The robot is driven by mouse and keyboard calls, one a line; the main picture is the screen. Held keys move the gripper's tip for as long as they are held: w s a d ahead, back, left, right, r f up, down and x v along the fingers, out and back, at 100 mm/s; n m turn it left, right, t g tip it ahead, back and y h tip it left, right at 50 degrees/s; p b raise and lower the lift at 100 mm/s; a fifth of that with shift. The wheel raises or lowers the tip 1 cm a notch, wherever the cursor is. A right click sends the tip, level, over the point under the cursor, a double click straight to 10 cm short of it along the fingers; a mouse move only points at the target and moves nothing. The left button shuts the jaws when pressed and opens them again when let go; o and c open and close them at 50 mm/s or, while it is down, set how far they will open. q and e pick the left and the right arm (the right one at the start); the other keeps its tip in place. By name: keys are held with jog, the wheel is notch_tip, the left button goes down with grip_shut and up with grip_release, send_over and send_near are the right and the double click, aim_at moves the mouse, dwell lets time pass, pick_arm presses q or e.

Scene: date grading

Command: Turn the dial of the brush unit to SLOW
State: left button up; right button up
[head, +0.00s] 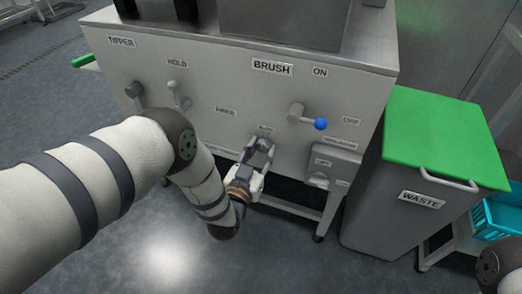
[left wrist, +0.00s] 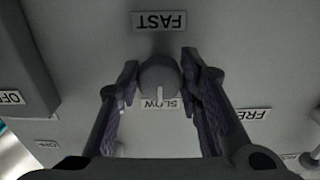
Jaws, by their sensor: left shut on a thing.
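The dial (left wrist: 158,76) is a grey round knob on the front of the brush unit (head: 205,75). Its white mark points down in the left wrist view, towards the SLOW label (left wrist: 162,104). That picture is upside down, with the FAST label (left wrist: 160,20) on the dial's other side. My left gripper (left wrist: 160,80) is shut on the dial, one finger on each side. In the head view my left gripper (head: 260,152) is at the panel, where the fingers largely hide the dial. My right gripper is not in view.
A FREE label (left wrist: 253,114) is beside the dial. A grey isolator box (head: 333,163) sits right of my gripper. A green-lidded waste bin (head: 440,130) stands right of the unit.

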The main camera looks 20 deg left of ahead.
pick_arm(q)
jog(key=o, duration=1.2)
jog(key=shift+c, duration=0.2)
jog(key=s, duration=1.2)
jog(key=shift+a, duration=0.25)
